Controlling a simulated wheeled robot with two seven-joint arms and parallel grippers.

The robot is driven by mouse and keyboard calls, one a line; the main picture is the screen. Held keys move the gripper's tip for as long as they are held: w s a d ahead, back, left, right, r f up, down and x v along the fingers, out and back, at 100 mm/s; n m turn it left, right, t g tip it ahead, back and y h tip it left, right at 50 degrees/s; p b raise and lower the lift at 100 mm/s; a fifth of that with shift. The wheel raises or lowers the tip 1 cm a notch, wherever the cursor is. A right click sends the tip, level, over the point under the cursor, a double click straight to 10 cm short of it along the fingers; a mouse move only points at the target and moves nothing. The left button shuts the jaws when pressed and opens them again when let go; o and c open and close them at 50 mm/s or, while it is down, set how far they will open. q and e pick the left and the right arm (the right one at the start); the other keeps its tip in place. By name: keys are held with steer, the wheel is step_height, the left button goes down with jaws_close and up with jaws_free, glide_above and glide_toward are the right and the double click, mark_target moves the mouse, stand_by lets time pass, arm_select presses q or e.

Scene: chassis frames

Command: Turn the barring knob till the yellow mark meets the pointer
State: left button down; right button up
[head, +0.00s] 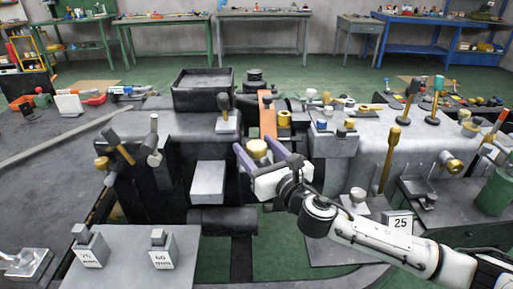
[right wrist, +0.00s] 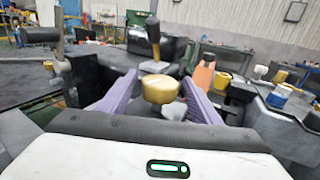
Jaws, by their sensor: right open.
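A round brass-coloured knob (head: 257,147) stands in the middle of the machine in the head view. It also shows in the right wrist view (right wrist: 160,88). My right gripper (head: 253,144) is open, with its two purple fingers on either side of the knob. In the right wrist view the gripper (right wrist: 160,78) shows a gap between each finger and the knob. I cannot make out a yellow mark on the knob or a pointer beside it. My left gripper is not in view.
An orange upright plate (head: 267,116) stands just behind the knob. A black-handled lever (head: 224,104) rises to its left, and a black open box (head: 204,84) lies further back. Several levers and knobs crowd the right side. A grey block (head: 208,182) sits at front left.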

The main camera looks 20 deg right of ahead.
steer(key=c, duration=1)
steer(key=shift+c, duration=0.2)
